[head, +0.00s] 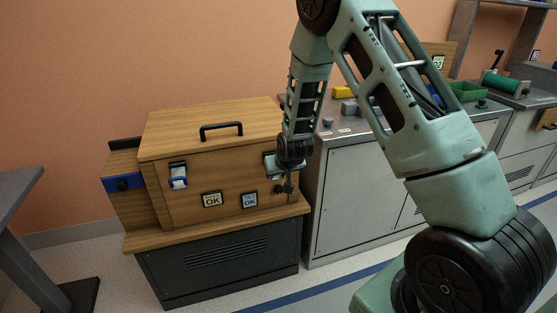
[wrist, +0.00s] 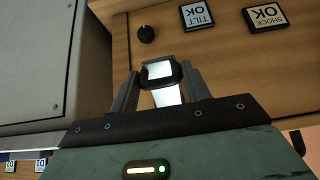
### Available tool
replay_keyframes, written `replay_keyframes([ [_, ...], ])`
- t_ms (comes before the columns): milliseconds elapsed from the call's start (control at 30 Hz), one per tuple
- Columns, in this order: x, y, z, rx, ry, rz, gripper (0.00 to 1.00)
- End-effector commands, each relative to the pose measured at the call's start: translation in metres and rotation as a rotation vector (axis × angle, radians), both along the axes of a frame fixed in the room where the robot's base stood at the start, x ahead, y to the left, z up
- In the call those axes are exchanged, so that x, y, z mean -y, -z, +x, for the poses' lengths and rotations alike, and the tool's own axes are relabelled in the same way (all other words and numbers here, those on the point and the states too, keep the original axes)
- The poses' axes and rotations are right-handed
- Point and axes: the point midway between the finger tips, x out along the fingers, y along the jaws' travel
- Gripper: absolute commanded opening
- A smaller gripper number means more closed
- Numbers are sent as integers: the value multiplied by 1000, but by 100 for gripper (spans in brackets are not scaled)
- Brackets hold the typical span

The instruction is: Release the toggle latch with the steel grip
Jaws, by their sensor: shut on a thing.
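A wooden case (head: 235,165) has two toggle latches on its front. The right latch (head: 269,162) is partly hidden by my arm; the left latch (head: 178,175) has a pale grip with a blue tint. My gripper (head: 286,168) is at the right latch. In the wrist view my gripper (wrist: 161,88) has one finger on each side of this latch (wrist: 166,97), a bright steel-looking grip with a dark frame, and is shut on it. The head view is too small to show how far the latch lever is tilted.
Two OK labels (head: 212,199) and a dark knob (wrist: 147,34) are on the case front. A black handle (head: 221,130) tops the lid. The case stands on a dark cabinet (head: 220,265). A grey cabinet (head: 345,195) is close on the right. Open floor lies in front.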

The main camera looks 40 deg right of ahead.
Motion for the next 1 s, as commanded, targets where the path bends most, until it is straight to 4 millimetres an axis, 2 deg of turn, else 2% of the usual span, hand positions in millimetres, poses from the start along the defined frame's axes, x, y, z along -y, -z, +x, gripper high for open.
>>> replay_keyframes([
  [33, 0, -14, 1, -39, -1, 10, 6],
  [300, 0, -23, 1, -228, -1, 65, 6],
  [600, 0, -27, 2, -344, 0, 99, 6],
  [1000, 0, -27, 2, -373, 0, 107, 6],
])
